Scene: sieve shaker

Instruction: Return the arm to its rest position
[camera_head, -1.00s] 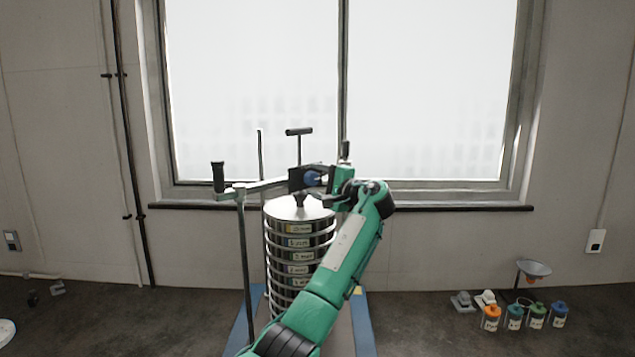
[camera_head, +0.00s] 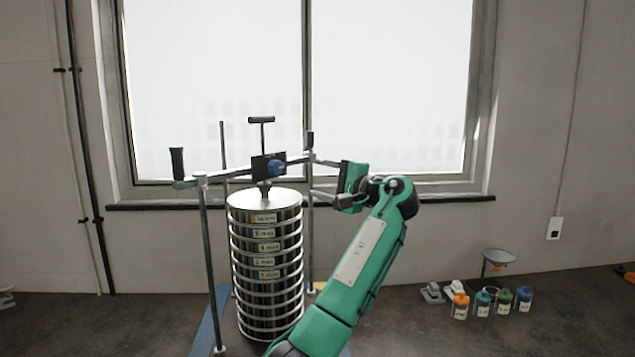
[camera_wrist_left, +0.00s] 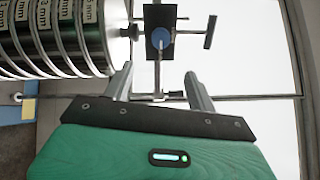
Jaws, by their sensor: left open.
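My left gripper (camera_head: 322,181) is in the head view, just right of the sieve shaker's clamp bar (camera_head: 225,178). Its jaws are open and empty. In the left wrist view the two fingers of my left gripper (camera_wrist_left: 158,85) are spread apart, with the blue knob (camera_wrist_left: 160,38) beyond them. The knob (camera_head: 276,168) sits on a dark block on the clamp bar, apart from the fingers. The sieve stack (camera_head: 265,265) stands upright below, with labelled rings. My right gripper is not in view.
A black T-handle (camera_head: 261,120) rises above the block. Thin upright rods (camera_head: 208,265) flank the stack on a blue base (camera_head: 203,335). Small capped bottles (camera_head: 482,304) and a funnel (camera_head: 498,256) stand at the right. A window is behind.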

